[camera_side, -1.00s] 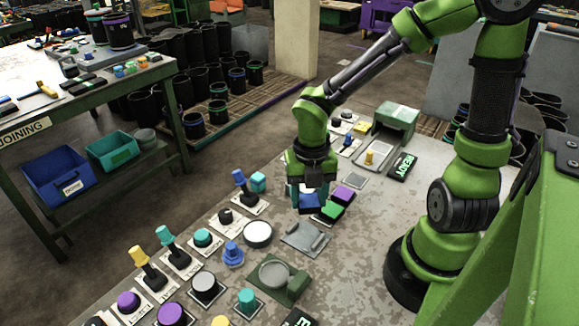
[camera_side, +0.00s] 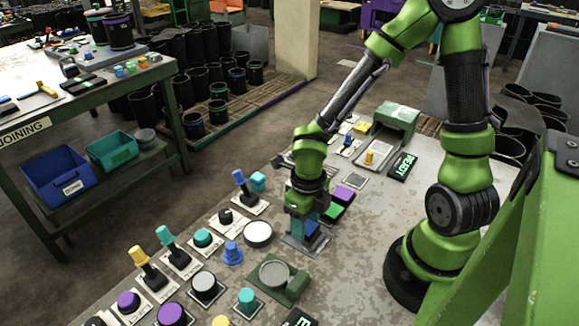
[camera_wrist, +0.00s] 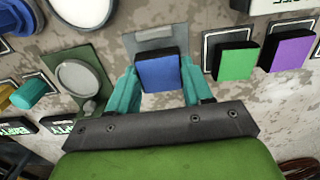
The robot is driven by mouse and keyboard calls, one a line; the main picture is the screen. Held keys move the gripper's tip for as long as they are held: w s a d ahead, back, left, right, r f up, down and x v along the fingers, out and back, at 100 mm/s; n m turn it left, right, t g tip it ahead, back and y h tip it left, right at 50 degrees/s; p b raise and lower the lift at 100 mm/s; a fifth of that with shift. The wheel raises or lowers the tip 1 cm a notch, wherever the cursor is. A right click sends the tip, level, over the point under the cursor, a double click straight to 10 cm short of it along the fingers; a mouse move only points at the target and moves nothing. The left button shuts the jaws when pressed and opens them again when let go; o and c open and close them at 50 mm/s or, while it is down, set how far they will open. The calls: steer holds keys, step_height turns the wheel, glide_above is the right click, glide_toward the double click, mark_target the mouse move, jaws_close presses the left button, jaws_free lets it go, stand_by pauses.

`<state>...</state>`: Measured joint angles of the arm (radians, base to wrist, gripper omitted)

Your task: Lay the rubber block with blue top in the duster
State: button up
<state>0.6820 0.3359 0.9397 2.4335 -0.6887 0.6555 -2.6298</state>
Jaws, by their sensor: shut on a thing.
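The rubber block with blue top (camera_side: 312,227) is between the teal fingers of my gripper (camera_side: 306,224), which is shut on it. In the wrist view the block (camera_wrist: 158,74) fills the space between the fingers. It is over a flat grey metal tray (camera_wrist: 148,40), partly hidden by the block and gripper; the tray's edge also shows in the side view (camera_side: 297,243). No label shows which thing is the duster; this tray lies directly under the block. I cannot tell whether the block touches it.
Green-topped (camera_wrist: 235,60) and purple-topped (camera_wrist: 289,52) blocks sit on pads to the right in the wrist view. A round grey dish on a green base (camera_side: 277,276) and a white round pad (camera_side: 258,234) stand close by. Bare table lies to the tray's right in the side view.

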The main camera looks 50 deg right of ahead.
steer(key=shift+f, duration=0.25)
steer(key=shift+f, duration=0.5)
steer(key=o, duration=1.1)
steer(key=shift+o, duration=0.2)
steer(key=shift+r, duration=0.15)
